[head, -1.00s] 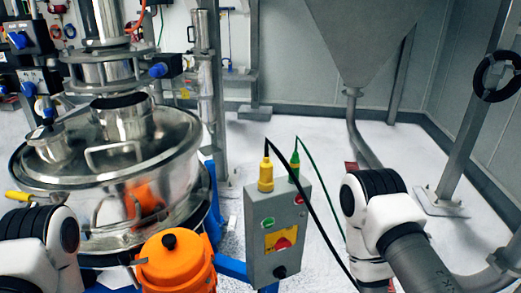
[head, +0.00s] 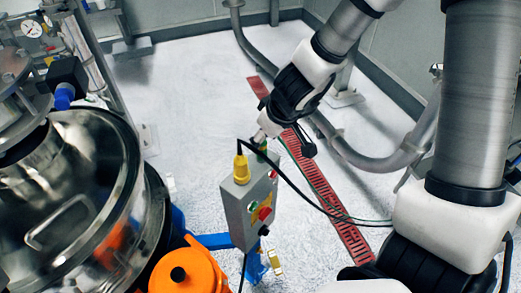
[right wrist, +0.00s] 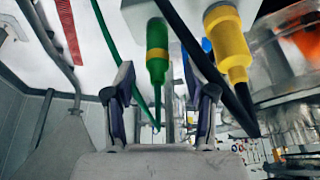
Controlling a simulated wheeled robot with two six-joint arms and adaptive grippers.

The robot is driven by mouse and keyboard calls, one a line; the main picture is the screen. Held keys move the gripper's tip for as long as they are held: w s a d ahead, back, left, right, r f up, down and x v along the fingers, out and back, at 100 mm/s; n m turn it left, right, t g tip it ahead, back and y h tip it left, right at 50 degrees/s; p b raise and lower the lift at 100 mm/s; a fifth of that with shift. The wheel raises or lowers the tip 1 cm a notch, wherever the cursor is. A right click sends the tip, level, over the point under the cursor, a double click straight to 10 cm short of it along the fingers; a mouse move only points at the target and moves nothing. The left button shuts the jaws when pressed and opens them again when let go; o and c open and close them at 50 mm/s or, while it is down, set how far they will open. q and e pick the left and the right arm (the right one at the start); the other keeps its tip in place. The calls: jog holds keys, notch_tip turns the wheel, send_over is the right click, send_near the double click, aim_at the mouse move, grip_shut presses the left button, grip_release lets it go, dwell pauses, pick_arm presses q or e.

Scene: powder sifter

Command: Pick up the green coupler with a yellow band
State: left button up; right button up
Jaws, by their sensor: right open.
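The green coupler with a yellow band (right wrist: 157,40) sits on the grey control box (head: 238,212), beside a yellow coupler (head: 241,168). In the head view the green coupler (head: 262,146) shows only in part, beside my right gripper (head: 261,135). In the right wrist view my right gripper (right wrist: 168,78) is open, one finger to each side of the green coupler's line, with visible gaps. The coupler's body lies mostly beyond the fingertips, and I see no contact. My left gripper is not in view.
The yellow coupler (right wrist: 228,42) and its black cable stand close to the right finger in the wrist view. A large steel sifter (head: 75,190) and an orange container (head: 185,272) stand left of the box. A red floor grate (head: 325,190) lies behind.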

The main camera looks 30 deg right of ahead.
aim_at(262, 147)
jog(key=b+x, duration=0.1)
jog(key=x, duration=0.2)
jog(key=shift+w+f, duration=0.25)
jog(key=shift+f, duration=0.05)
jog(key=shift+d+r, duration=0.1)
jog(key=shift+s+d+r, duration=0.1)
jog(key=shift+s+r, duration=0.1)
jog(key=shift+s, duration=0.05)
jog(key=c, duration=0.9)
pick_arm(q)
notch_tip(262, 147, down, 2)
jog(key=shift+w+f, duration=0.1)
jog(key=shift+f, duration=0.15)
pick_arm(e)
grip_shut()
